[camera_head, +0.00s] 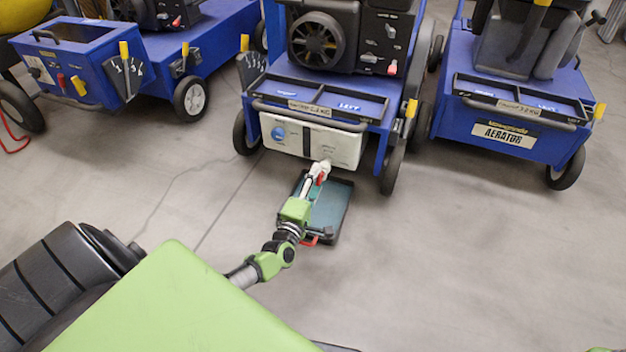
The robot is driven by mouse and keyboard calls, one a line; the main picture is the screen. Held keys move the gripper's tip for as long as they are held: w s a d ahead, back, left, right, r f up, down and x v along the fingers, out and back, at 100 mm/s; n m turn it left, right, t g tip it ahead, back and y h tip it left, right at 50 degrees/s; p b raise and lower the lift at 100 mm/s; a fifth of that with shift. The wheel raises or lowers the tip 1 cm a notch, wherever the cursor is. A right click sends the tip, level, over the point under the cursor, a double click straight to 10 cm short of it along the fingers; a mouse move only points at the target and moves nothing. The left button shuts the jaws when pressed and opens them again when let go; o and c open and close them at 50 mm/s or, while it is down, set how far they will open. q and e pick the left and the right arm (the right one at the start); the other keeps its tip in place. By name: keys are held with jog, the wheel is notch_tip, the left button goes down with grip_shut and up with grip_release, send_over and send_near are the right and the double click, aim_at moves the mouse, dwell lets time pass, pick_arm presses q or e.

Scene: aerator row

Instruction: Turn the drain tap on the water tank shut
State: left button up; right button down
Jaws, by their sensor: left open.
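The white water tank (345,148) hangs low on the front of the middle blue aerator, with a round blue label on its left part. My left gripper (318,177) reaches up from below to the tank's lower front edge. Its jaws are open around or close beside a small white and red fitting, which looks like the drain tap. The fingers partly hide it, so I cannot tell the angle of its handle or whether they touch it. My right gripper is out of view.
A dark, shallow tray (335,208) lies on the floor under the tank's front, partly behind my left arm. The middle blue aerator (372,108) stands between a left blue machine (87,75) and a right aerator (508,132). Grey floor is clear around the tray.

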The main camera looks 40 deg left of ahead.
pick_arm(q)
jog(key=v, duration=1.2)
